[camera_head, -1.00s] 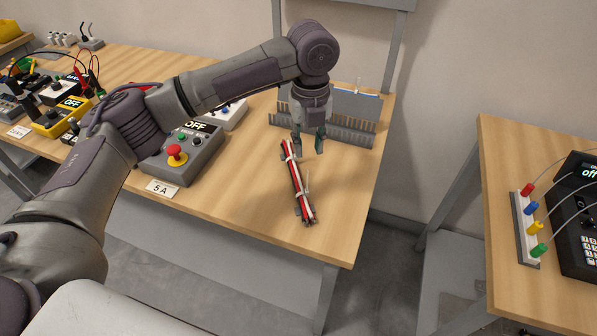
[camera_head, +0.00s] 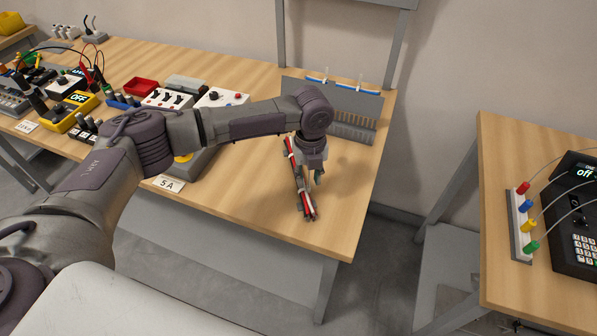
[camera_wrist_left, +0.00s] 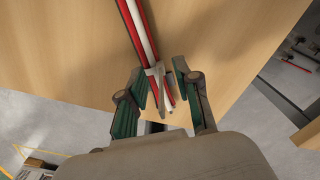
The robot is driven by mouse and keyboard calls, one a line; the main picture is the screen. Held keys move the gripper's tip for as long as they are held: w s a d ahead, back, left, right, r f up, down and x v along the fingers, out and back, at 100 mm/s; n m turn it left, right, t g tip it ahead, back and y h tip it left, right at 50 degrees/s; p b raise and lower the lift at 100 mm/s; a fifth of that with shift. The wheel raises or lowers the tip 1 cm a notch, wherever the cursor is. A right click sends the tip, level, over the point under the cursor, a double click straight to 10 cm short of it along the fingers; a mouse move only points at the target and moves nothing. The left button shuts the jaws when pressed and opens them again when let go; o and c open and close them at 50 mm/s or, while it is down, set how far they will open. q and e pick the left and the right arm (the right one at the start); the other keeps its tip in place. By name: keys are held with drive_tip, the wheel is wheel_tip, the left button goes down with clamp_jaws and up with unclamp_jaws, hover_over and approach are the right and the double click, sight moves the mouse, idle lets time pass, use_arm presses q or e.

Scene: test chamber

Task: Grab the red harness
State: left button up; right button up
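The red harness (camera_head: 308,207) is a long bundle of red, white and dark strands with pale ties. It lies on the wooden table near its right end, partly hidden by my left arm. My left gripper (camera_head: 310,180) is low over it, pointing down. In the left wrist view the harness (camera_wrist_left: 134,22) runs from the top edge to between the fingers of the left gripper (camera_wrist_left: 161,78). The fingers are apart, with gaps visible beside the harness end. Whether they touch it cannot be told. My right gripper is not in view.
A grey comb-like rack (camera_head: 352,108) stands behind the harness. To the left are a 5 A label (camera_head: 169,184), a yellow meter (camera_head: 72,112) and a red tray (camera_head: 141,87). A second table (camera_head: 500,150) stands right, across a floor gap.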

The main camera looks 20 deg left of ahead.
use_arm(q)
drive_tip(key=shift+c, duration=0.9)
clamp_jaws()
drive_tip(key=shift+r, duration=0.1)
